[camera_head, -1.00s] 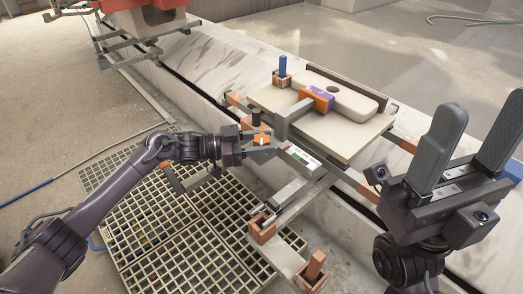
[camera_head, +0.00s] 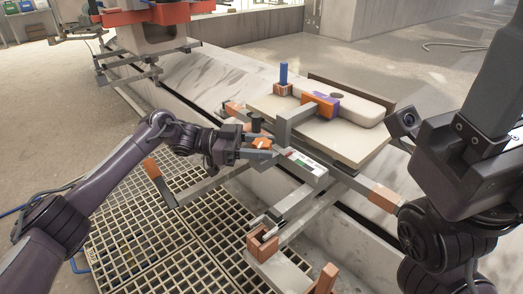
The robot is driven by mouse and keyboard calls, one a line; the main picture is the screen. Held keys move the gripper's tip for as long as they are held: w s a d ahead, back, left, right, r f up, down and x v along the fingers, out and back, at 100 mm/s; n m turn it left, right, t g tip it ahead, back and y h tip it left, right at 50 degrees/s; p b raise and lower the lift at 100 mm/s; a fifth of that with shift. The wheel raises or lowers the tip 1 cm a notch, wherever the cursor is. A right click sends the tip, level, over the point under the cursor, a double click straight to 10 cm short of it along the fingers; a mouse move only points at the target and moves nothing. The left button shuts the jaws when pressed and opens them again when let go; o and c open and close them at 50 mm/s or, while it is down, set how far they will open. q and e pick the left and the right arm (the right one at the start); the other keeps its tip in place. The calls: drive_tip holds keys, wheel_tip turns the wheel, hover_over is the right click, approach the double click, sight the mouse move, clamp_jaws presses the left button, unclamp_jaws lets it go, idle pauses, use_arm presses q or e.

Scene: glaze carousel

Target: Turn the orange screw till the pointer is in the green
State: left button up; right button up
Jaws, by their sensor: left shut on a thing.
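The orange screw (camera_head: 262,143) is at the side of the grey clamp frame, below the pale board. My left gripper (camera_head: 266,149) is shut on the orange screw, its fingers reaching in from the left. Just right of it is a gauge (camera_head: 305,163) with a white face and small coloured marks, green among them. The pointer is too small to make out against the marks. My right gripper (camera_head: 492,85) is at the right edge, away from the screw. One finger shows and the other is out of frame; the two stood wide apart earlier.
Grey bars with orange ends stick out low in front. Floor grating (camera_head: 150,225) lies below my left arm. An orange-topped stand (camera_head: 155,15) is far back.

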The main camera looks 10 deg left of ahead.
use_arm(q)
drive_tip(key=o, duration=1)
drive_tip(key=shift+c, duration=0.2)
drive_tip(key=a+p, duration=0.1)
drive_tip(key=a, duration=0.6)
drive_tip(key=shift+a, duration=0.4)
drive_tip(key=shift+o, duration=0.2)
